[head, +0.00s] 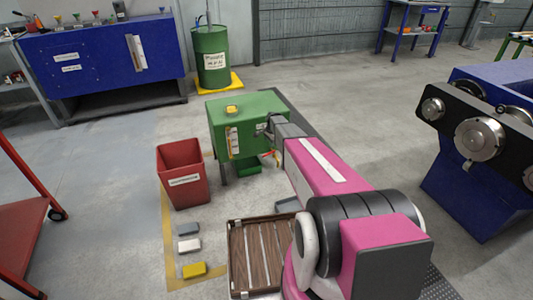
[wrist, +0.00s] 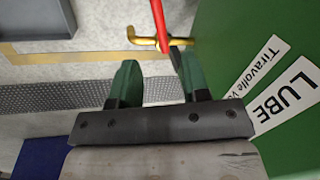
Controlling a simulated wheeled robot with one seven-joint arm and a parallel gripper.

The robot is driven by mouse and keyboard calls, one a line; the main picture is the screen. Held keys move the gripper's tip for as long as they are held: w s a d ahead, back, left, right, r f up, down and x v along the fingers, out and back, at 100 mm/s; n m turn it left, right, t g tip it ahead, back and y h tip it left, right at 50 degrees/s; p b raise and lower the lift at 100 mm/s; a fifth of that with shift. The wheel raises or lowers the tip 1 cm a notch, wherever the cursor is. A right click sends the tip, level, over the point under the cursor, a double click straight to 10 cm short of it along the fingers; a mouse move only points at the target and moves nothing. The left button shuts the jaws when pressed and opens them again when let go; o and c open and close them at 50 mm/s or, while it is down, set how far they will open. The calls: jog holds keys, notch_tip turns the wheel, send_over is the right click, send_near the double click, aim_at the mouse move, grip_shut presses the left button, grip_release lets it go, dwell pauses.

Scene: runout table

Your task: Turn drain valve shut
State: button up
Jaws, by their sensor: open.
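The drain valve is a brass fitting (wrist: 158,41) with a red lever (wrist: 160,28), on the side of a green tank (head: 226,110). In the head view the red lever (head: 268,153) shows low on the tank's right side, beside my arm. My gripper (wrist: 157,68) is open, with its two green fingers pointing toward the valve. In the wrist view the lever's lower end lies close to the right finger; I cannot tell whether they touch. The brass fitting appears just beyond the fingertips. In the head view my gripper (head: 268,128) is partly hidden by my arm.
The green tank wall with a LUBE label (wrist: 288,98) stands close on the gripper's right. A red bin (head: 182,175) stands left of the tank. A slatted wooden tray (head: 235,262) and several small blocks (head: 194,269) lie in front. A blue machine (head: 480,185) stands at right.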

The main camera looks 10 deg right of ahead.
aim_at(267, 154)
jog(key=f, duration=0.3)
jog(key=w+f, duration=0.1)
jog(key=f, duration=0.3)
jog(key=a+f, duration=0.1)
jog(key=f, duration=0.2)
jog(key=shift+w+f, duration=0.15)
jog(key=shift+w, duration=0.15)
grip_shut()
